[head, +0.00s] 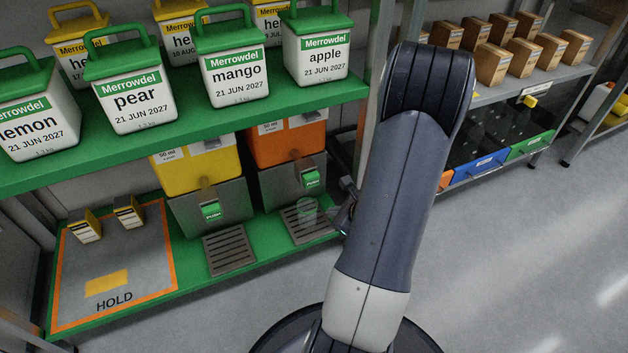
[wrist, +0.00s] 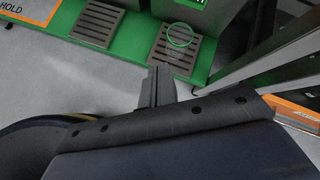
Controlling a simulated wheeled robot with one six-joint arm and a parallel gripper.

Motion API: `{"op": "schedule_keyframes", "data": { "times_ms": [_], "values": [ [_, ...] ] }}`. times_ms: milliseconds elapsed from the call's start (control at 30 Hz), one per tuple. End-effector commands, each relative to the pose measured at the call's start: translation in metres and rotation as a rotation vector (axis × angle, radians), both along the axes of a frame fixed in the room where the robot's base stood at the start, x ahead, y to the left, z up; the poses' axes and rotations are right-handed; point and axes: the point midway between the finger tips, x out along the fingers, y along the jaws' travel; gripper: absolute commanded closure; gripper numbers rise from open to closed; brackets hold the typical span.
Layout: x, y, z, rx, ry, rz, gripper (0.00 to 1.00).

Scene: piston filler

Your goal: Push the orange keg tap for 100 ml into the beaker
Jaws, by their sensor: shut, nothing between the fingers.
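The orange keg (head: 275,148) stands on the lower green shelf, on a grey housing with a green push tap (head: 312,179). The beaker (head: 307,208) is clear and stands upright on the drip tray below that tap. In the wrist view the beaker (wrist: 180,36) shows as a green-tinted ring on the slotted tray (wrist: 172,58); its fill level cannot be read. My gripper (wrist: 155,70) is shut and empty, in front of the shelf edge, apart from beaker and tap. In the head view my arm mostly hides my gripper (head: 346,207), just right of the beaker.
A yellow keg (head: 190,172) with its own green tap (head: 211,210) and drip tray (head: 229,250) stands to the left. A HOLD mat (head: 140,262) carries two small boxes. The upper shelf (head: 190,150) with labelled tubs overhangs the kegs. A metal post rises to the right.

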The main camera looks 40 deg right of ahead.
Motion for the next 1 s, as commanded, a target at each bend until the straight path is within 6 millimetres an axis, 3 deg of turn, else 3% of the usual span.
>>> {"op": "schedule_keyframes", "data": {
  "times_ms": [267,700,1000],
  "values": [
    [0.006,-0.002,0.001,-0.001,0.000,0.002,1.00],
    [0.063,-0.014,0.001,0.000,0.000,0.003,1.00],
    [0.084,-0.020,0.000,0.000,0.000,0.000,1.00]
  ]
}}
